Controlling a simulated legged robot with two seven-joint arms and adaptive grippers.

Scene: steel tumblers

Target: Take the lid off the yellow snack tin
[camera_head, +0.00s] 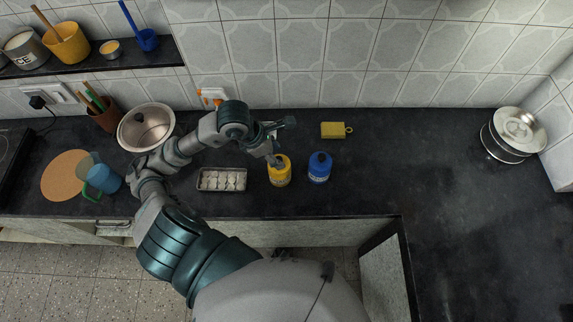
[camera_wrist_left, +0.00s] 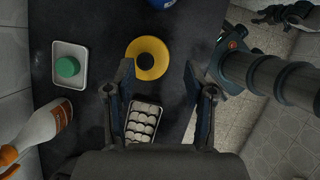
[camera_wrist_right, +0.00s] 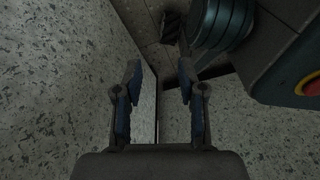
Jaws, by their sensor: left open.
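The yellow snack tin (camera_head: 279,177) stands upright on the dark counter, left of a similar blue tin (camera_head: 319,173). In the left wrist view its yellow top (camera_wrist_left: 135,66) shows as a ring around a dark round middle, probably the lid's knob. My left gripper (camera_head: 281,143) is right at the tin's top and partly hides it in the head view. In the left wrist view its fingers (camera_wrist_left: 162,88) are spread, with the tin's top ahead of the gap; I see no contact. My right gripper (camera_wrist_right: 160,83) is open and empty over the floor, away from the tin.
An egg tray (camera_head: 222,188) lies left of the tin. A yellow sponge (camera_head: 333,130) lies behind the tins. A white tray with a green round thing (camera_wrist_left: 67,66) and an orange-topped bottle (camera_wrist_left: 43,124) are nearby.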

